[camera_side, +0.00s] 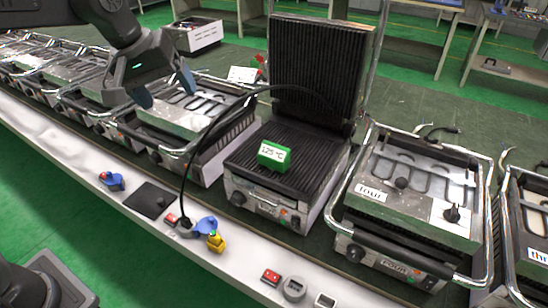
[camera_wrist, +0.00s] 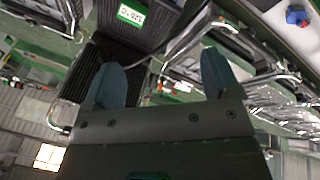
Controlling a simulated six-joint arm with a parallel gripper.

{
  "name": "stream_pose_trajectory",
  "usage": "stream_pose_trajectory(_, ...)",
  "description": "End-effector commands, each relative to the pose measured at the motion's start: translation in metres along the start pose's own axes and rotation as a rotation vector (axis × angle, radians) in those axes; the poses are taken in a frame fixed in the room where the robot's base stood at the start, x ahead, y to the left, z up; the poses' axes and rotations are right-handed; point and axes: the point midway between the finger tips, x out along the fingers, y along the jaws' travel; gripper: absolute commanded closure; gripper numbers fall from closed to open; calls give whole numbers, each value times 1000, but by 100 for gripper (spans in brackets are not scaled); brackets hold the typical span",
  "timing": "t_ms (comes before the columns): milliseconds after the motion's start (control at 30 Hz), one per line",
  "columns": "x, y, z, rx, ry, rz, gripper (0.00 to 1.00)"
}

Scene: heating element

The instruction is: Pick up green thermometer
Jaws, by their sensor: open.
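The green thermometer (camera_side: 273,156) is a small green block with a white display reading about 125 °C. It lies on the ribbed lower plate of the open grill (camera_side: 322,182) in the middle of the side view.
The grill's ribbed lid (camera_side: 318,68) stands upright behind the thermometer. A black cable (camera_side: 200,135) arches over the grill's left side. Grill "four" (camera_side: 408,190) stands to the right. A yellow plug (camera_side: 216,241), a blue piece (camera_side: 112,181) and a red switch (camera_side: 271,277) lie on the white front ledge.

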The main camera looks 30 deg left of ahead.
Motion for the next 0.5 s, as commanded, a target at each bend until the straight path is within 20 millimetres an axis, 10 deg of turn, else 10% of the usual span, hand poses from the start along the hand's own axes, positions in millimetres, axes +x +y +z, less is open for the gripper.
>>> stream_pose_trajectory(500,174,96,-111,-761,-180,-77,17)
